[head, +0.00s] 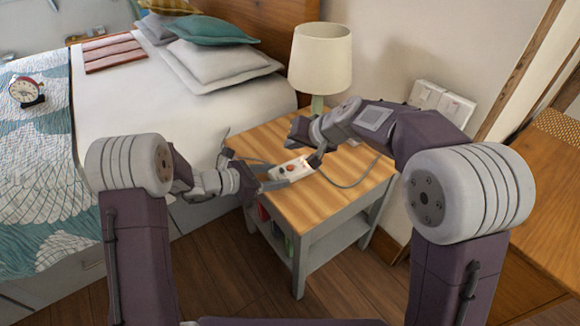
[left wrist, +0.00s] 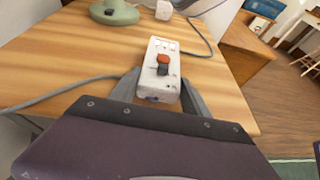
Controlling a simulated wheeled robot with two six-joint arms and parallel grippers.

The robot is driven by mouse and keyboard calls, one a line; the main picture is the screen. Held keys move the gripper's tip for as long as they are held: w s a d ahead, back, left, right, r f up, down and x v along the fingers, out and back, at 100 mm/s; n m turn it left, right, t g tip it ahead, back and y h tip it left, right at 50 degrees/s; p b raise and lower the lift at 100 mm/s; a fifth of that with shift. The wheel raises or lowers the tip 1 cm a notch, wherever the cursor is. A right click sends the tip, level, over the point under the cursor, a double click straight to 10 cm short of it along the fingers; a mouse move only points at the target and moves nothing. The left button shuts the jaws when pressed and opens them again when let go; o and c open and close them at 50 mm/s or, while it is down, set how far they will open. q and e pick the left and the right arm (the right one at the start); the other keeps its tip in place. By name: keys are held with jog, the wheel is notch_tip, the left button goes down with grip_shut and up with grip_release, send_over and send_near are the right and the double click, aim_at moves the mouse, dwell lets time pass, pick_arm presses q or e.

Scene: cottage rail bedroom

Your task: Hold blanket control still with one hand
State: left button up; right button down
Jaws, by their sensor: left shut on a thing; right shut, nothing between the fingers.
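The blanket control (head: 291,169) is a small white box with a red-orange button, on the wooden top of the nightstand (head: 262,140). My left gripper (head: 270,177) is shut on its near end. In the left wrist view, the fingers (left wrist: 160,94) sit on both sides of the control (left wrist: 155,88), and its far part with the button is uncovered. A grey cable (head: 352,184) runs from the control's far end. My right gripper (head: 297,130) is shut and empty, beyond the control in the head view and apart from it. Its fingertips are hard to make out.
A lamp (head: 320,58) with a cream shade stands at the back of the nightstand, close to my right gripper. The bed (head: 125,100) with pillows is at the left. White wall switches (head: 440,103) are behind my right arm. The front of the nightstand top is clear.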

dwell(0.3)
pick_arm(q)
jog(key=o, duration=1.6)
